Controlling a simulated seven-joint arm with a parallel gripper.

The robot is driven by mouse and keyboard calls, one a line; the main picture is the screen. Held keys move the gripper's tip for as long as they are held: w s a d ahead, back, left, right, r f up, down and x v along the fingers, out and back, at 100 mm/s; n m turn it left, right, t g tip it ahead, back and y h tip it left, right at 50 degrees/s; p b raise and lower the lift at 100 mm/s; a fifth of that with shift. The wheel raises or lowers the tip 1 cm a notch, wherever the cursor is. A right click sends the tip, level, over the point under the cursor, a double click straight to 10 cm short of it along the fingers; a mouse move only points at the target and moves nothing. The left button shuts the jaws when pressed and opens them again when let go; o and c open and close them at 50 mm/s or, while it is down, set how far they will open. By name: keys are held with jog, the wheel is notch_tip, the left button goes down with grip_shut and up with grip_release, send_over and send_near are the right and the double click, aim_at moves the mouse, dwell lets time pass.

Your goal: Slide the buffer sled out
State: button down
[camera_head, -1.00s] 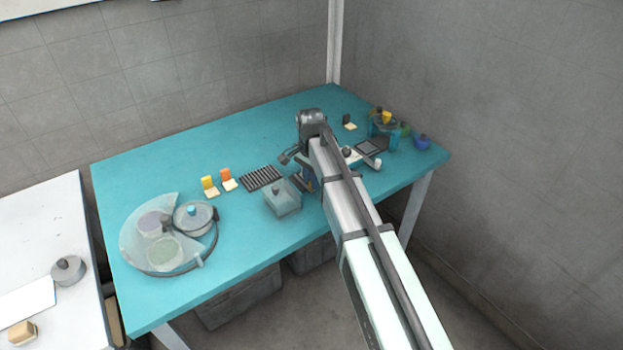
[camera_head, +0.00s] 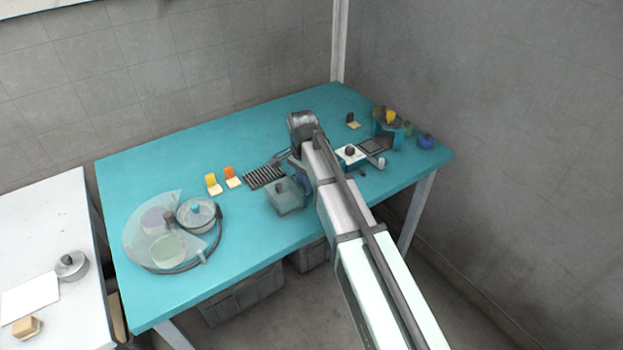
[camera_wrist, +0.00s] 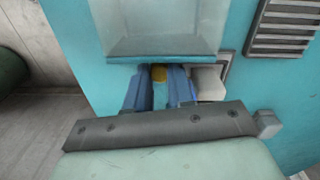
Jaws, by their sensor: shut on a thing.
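My gripper (camera_wrist: 160,90) has blue fingers, shut on a small yellow piece (camera_wrist: 159,73) that shows between them in the wrist view. Most of that piece is hidden, and I cannot tell whether it belongs to the buffer sled. A translucent box (camera_wrist: 160,28) stands just beyond the fingertips. In the head view this box (camera_head: 286,196) sits immediately left of my gripper, whose fingers are mostly hidden by my arm. A pale grey block (camera_wrist: 208,82) on a light plate lies right beside the fingers in the wrist view.
A ridged dark rack (camera_head: 264,177) lies behind the box. A white block with a dark knob (camera_head: 349,152) is right of my arm. The turquoise table's (camera_head: 230,140) back is clear.

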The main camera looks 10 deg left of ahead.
jog(key=c, duration=1.3)
grip_release()
jog(key=shift+s+a, duration=0.15)
jog(key=shift+o, duration=0.2)
jog(key=shift+r, duration=0.1)
notch_tip(320, 180, up, 14)
jog(key=shift+a+f, duration=0.15)
jog(key=shift+f, duration=0.05)
